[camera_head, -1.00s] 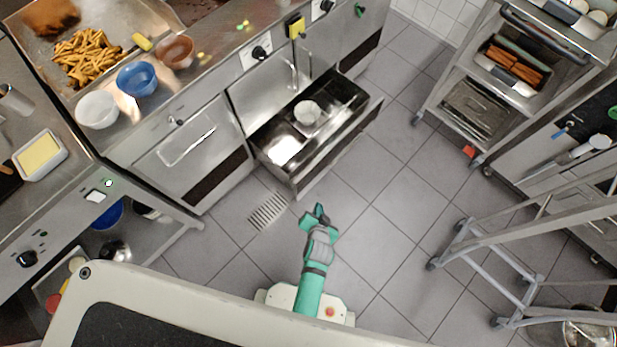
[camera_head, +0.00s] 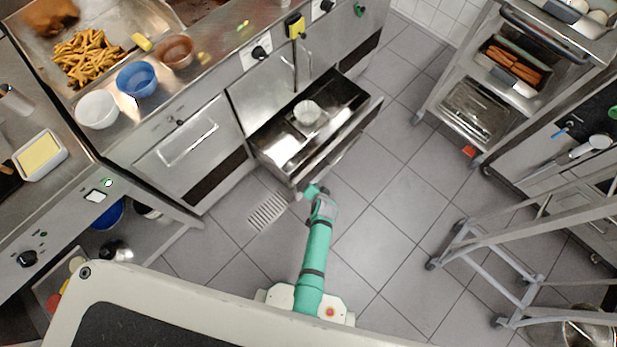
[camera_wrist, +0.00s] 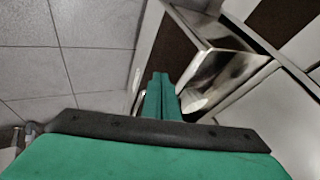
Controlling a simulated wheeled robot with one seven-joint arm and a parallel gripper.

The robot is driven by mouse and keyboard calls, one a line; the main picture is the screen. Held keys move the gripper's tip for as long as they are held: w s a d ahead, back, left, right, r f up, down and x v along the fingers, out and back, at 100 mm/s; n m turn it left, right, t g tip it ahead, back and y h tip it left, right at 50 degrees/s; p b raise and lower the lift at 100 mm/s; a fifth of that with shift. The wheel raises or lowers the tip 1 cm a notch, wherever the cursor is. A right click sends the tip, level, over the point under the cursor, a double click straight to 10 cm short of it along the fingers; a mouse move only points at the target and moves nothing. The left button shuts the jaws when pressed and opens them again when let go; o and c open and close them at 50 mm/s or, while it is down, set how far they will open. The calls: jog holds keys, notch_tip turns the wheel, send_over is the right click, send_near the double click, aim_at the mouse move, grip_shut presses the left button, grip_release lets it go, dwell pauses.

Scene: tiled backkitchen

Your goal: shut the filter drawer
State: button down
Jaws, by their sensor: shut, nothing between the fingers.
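The filter drawer (camera_head: 345,134) is a steel drawer pulled out from under the cooking counter in the head view. A white bowl-like item (camera_head: 306,112) sits inside it. My gripper (camera_head: 304,191) is at the drawer's near front corner, low over the floor. In the wrist view my gripper (camera_wrist: 160,82) shows two green fingers shut together with nothing between them. They point at the steel drawer (camera_wrist: 222,68), whose front and side fill the upper right. I cannot tell whether the fingertips touch it.
A closed cabinet front (camera_head: 190,150) is left of the drawer. A floor drain (camera_head: 268,211) lies below it. A tray rack (camera_head: 480,110) and a metal trolley frame (camera_head: 500,255) stand at the right. The tiled floor (camera_head: 400,205) between is clear.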

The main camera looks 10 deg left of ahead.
jog(key=shift+w+a+f, duration=0.45)
jog(key=shift+w+a, duration=0.2)
jog(key=shift+a, duration=0.05)
jog(key=shift+w+a+f, duration=0.4)
jog(key=shift+w+a, duration=0.2)
jog(key=shift+a, duration=0.1)
jog(key=shift+w+a+f, duration=0.45)
jog(key=shift+w+a, duration=0.2)
jog(key=shift+a, duration=0.05)
jog(key=shift+w, duration=0.1)
